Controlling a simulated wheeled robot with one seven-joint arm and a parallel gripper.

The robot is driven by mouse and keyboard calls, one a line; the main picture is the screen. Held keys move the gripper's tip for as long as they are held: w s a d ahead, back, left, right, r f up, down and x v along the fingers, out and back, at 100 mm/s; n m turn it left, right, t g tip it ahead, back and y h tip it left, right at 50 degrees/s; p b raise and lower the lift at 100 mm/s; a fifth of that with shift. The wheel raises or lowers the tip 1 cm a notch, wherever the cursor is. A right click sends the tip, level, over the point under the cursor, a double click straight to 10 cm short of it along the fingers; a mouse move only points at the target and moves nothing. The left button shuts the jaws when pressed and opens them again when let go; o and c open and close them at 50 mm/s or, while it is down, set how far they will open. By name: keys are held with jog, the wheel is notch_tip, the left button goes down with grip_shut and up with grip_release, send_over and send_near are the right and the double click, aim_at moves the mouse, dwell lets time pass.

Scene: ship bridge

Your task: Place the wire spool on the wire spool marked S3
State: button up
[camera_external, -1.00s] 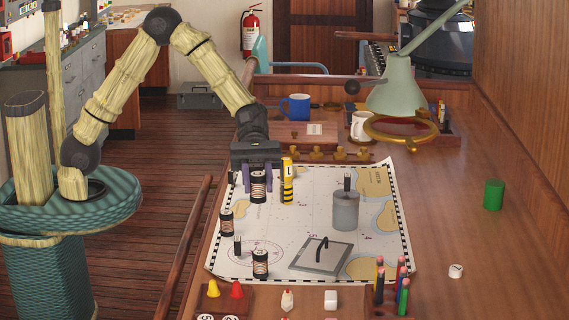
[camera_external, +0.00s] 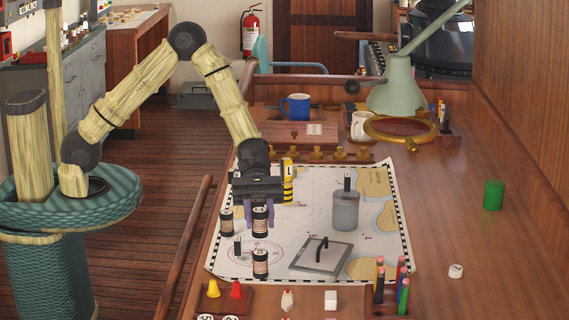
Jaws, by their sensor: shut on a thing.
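My gripper (camera_external: 258,212) is shut on a dark-and-pale wire spool (camera_external: 260,224), with one finger on each side. The held spool is upright over the chart; its height above the chart is hard to judge. A second wire spool (camera_external: 226,222) stands on the chart just left of the gripper. A third wire spool (camera_external: 261,264) stands on the chart in front of the held one, apart from it in the picture. The markings on the spool tops are too small to read, so I cannot tell which is S3.
The chart (camera_external: 305,225) also bears a yellow-and-black block (camera_external: 287,183), a grey cylinder (camera_external: 346,210), a flat grey plate with a handle (camera_external: 320,256) and a small dark piece (camera_external: 238,246). Pencils (camera_external: 391,285) stand at the front right. The right tabletop is mostly clear.

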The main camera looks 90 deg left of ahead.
aim_at(258, 238)
jog(key=shift+f+p, duration=0.35)
jog(key=shift+f, duration=1.8)
jog(key=shift+f, duration=0.1)
jog(key=o, duration=1)
jog(key=shift+c, duration=0.2)
